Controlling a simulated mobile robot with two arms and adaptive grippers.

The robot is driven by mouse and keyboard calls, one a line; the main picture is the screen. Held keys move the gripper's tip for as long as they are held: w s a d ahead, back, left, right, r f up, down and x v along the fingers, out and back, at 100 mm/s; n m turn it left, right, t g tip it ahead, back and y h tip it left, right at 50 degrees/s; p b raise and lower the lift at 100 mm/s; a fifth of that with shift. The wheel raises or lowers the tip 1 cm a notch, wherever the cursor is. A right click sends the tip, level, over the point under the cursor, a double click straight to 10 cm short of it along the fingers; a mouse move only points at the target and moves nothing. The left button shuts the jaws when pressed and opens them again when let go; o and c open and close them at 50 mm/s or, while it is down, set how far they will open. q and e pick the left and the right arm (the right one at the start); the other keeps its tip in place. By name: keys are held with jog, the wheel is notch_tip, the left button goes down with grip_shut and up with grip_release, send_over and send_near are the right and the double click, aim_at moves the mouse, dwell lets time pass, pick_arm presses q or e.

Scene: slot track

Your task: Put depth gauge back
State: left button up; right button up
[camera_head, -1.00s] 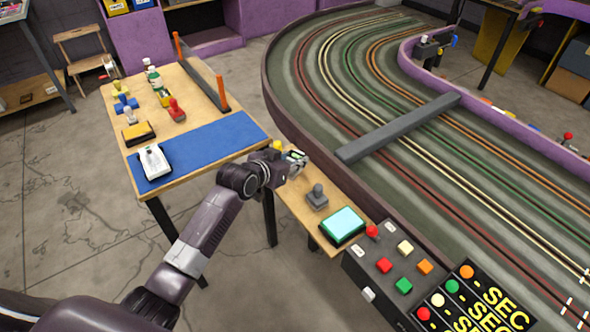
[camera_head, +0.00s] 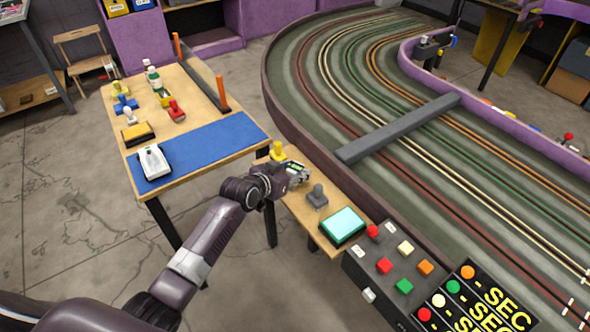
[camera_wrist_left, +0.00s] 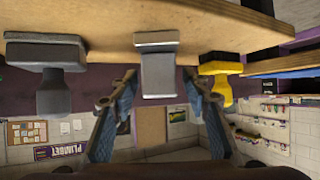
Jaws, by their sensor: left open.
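A grey metal T-shaped piece (camera_wrist_left: 157,68), which looks like the depth gauge, stands on the small wooden shelf in the left wrist view, where the picture is upside down. My left gripper (camera_wrist_left: 159,76) is open, with one finger on each side of the piece's stem; I cannot tell whether they touch it. In the head view my left gripper (camera_head: 302,176) is low over the shelf (camera_head: 298,207), between a yellow knobbed block (camera_head: 278,151) and a grey knobbed block (camera_head: 317,196). The T-shaped piece is hidden there. My right gripper is not in view.
A lit cyan panel (camera_head: 343,225) and a button box (camera_head: 385,265) are at the shelf's near end. The track wall (camera_head: 300,135) runs along its right. A table with a blue mat (camera_head: 215,145), a white device (camera_head: 154,162) and several tools stands at left.

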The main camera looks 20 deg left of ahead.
pick_arm(q)
jog(key=v, duration=1.2)
jog(key=shift+p, duration=0.45)
dwell(0.8)
